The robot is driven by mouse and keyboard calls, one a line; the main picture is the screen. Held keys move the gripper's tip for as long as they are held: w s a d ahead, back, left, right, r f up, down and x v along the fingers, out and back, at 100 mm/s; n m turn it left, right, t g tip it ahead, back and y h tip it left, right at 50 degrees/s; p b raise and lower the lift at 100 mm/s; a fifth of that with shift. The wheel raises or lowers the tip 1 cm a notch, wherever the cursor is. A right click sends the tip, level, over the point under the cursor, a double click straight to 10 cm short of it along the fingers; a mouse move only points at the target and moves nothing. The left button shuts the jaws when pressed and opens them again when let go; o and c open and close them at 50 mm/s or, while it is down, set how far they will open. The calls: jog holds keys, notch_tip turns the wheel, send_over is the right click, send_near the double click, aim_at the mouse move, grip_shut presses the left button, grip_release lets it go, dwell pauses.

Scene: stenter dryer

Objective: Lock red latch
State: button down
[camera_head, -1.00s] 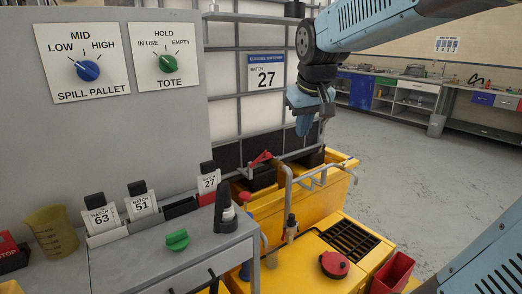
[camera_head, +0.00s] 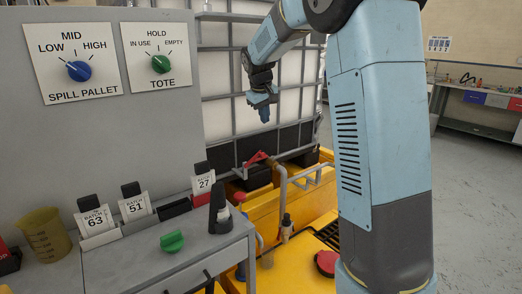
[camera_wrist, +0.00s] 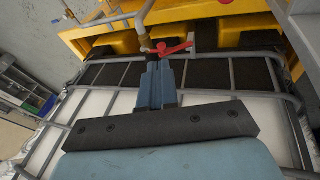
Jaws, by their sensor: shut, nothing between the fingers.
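The red latch (camera_head: 256,159) is a small red lever on the pipe fitting at the base of the caged white tote. It also shows in the wrist view (camera_wrist: 172,49), just beyond my fingertips. My gripper (camera_head: 264,116) points down in front of the tote cage, above the latch and apart from it in the head view. In the wrist view my gripper (camera_wrist: 158,68) has its fingers together and empty, with the tips close to the red lever in the picture. I cannot tell from this view whether they touch.
The grey pipe (camera_head: 283,190) bends down beside the latch over the yellow spill pallet (camera_head: 310,212). The tote's cage bars (camera_head: 238,97) stand behind my gripper. A grey bench (camera_head: 200,245) with a green knob (camera_head: 172,241) and batch cards is at left. My arm covers the right middle.

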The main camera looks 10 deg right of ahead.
jog(key=w+a+f+n, duration=0.1)
jog(key=w+a+f, duration=0.1)
jog(key=w+f, duration=0.45)
jog(key=w+d+r+x, duration=0.1)
jog(key=x, duration=1.2)
jog(key=shift+w+d+f+h, duration=0.2)
jog(key=shift+w+d+h, duration=0.2)
jog(key=shift+d, duration=0.1)
jog(key=shift+w+d+f+g+y, duration=0.2)
jog(key=shift+d+f+g+y, duration=0.2)
jog(key=shift+f+y, duration=0.25)
jog(key=shift+w+d+f+g+y, duration=0.25)
jog(key=shift+d+f+y, duration=0.3)
jog(key=shift+f+y, duration=0.15)
jog(key=shift+w+d+f+g+y, duration=0.15)
jog(key=shift+d+f+g+y, duration=0.25)
jog(key=shift+f+y, duration=0.25)
jog(key=shift+d, duration=0.1)
